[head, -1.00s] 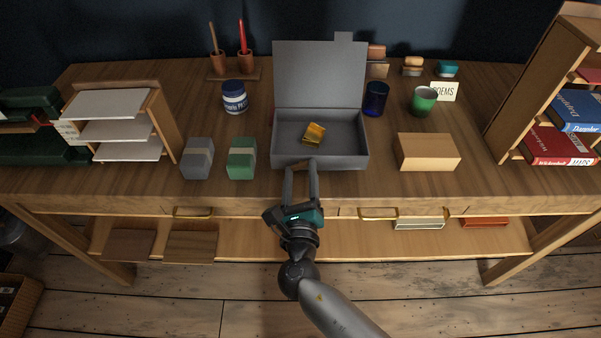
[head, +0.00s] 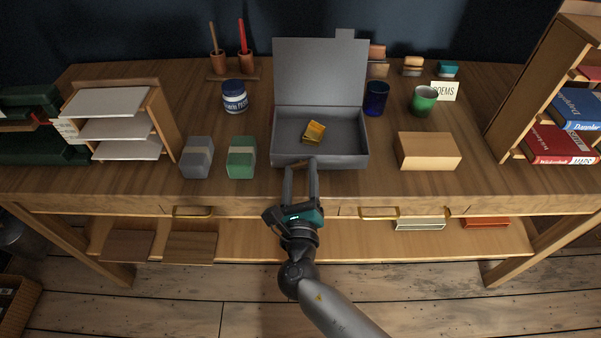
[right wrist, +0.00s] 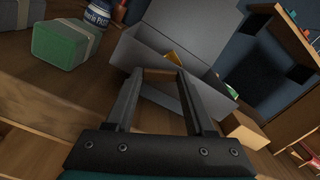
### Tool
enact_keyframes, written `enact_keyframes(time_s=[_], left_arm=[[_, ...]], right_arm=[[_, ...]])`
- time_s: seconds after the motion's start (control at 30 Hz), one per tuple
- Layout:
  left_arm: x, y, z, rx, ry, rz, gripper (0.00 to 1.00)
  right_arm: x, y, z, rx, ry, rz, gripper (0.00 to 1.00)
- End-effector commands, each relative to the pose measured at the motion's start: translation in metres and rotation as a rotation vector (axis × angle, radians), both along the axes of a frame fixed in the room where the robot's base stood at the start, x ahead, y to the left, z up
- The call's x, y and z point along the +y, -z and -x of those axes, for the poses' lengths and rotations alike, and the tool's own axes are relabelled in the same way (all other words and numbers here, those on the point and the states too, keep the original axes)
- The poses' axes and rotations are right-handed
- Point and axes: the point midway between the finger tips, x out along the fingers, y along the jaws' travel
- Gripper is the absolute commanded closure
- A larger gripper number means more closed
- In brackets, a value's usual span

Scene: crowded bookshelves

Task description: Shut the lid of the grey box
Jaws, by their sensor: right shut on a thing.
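The grey box (head: 345,161) stands near the middle of the desk with its lid (head: 320,72) raised steeply at the back, so the box is open. A yellow item (head: 314,132) lies inside. My right gripper (head: 301,164) is at the box's front wall, fingers pointing toward the box. In the right wrist view the grey box (right wrist: 150,50) is just beyond the fingertips. The right fingers are some way apart, shut on a thin brown piece (right wrist: 160,74) between the tips; I cannot tell what it is. My left gripper is not in view.
A grey block (head: 197,158) and a green block (head: 242,158) stand left of the box. A blue glass (head: 376,98), a green cup (head: 424,101) and a tan box (head: 428,150) stand to the right. A white-and-blue jar (head: 234,97) is behind left.

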Motion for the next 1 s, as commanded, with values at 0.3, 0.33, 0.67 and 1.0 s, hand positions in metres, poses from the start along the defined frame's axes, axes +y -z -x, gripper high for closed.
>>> enact_keyframes(time_s=[0.3, 0.33, 0.67, 1.0], left_arm=[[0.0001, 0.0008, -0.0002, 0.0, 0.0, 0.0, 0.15], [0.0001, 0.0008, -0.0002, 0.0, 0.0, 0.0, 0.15], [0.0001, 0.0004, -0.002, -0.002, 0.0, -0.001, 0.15], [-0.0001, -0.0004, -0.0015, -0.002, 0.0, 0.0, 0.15]], right_arm=[[-0.0025, 0.0154, 0.0033, 0.035, -0.003, 0.004, 1.0], [-0.0025, 0.0154, 0.0033, 0.035, -0.003, 0.005, 1.0], [-0.0011, 0.0113, 0.0022, 0.026, -0.003, 0.002, 0.15], [-0.0032, 0.0087, -0.0004, 0.021, -0.002, 0.001, 0.15]])
